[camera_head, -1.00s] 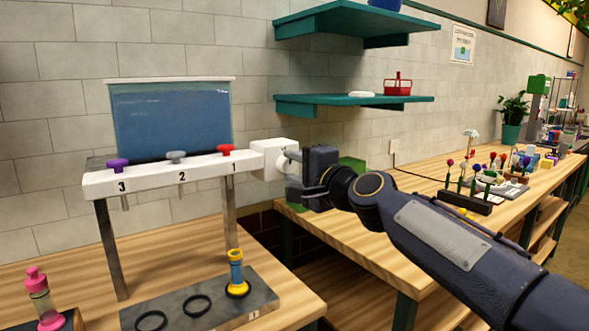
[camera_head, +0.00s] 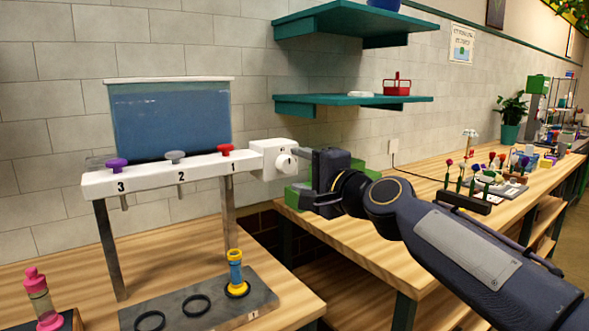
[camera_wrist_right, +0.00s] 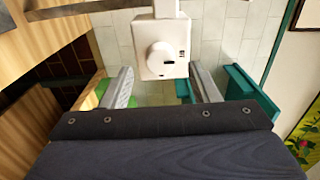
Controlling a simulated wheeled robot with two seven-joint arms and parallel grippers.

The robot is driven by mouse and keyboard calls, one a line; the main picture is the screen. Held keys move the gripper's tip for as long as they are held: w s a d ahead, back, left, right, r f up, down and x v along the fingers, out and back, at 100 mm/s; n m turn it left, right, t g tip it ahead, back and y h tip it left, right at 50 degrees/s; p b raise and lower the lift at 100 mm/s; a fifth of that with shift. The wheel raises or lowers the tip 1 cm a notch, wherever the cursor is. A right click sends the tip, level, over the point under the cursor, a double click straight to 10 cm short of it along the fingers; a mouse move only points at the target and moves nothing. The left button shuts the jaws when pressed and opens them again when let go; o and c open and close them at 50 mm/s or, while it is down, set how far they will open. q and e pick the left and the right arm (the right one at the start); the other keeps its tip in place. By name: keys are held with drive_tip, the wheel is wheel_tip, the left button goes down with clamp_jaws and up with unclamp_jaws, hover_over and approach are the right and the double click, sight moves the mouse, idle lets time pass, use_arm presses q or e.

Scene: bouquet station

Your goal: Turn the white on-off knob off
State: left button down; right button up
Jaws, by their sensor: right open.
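The white on-off knob (camera_head: 286,162) is on the right face of a white box (camera_head: 268,158) at the right end of the dispenser's white bar. In the right wrist view the round knob (camera_wrist_right: 160,58) faces the camera on its box (camera_wrist_right: 152,68), with a small dark mark beside it. My right gripper (camera_head: 306,170) is just right of the knob in the head view, apart from it. In the wrist view its two fingers (camera_wrist_right: 160,86) are spread wide on either side of the knob, with nothing between them. My left gripper is not in view.
The dispenser has a blue-filled tank (camera_head: 170,118) and purple, grey and red valves. A yellow-and-blue vial (camera_head: 235,270) stands on the grey plate below. Teal shelves (camera_head: 352,103) hang on the wall behind. A green object (camera_head: 297,196) is behind my right gripper.

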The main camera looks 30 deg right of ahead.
drive_tip(key=s, duration=0.5)
drive_tip(key=shift+d, duration=0.2)
drive_tip(key=s+a+f+n+g+y+p, duration=0.1)
drive_tip(key=s+a+f+n+g+p, duration=0.4)
drive_tip(key=s+f, duration=0.5)
drive_tip(key=s+a+f+n+g+y+p, duration=0.1)
drive_tip(key=s+a+f+n+g+p, duration=0.5)
drive_tip(key=s+f+n, duration=0.4)
wheel_tip(320, 180, down, 2)
drive_tip(key=shift+s+a+f+g, duration=0.2)
drive_tip(key=shift+s+a+g, duration=0.25)
drive_tip(key=shift+a+g, duration=0.2)
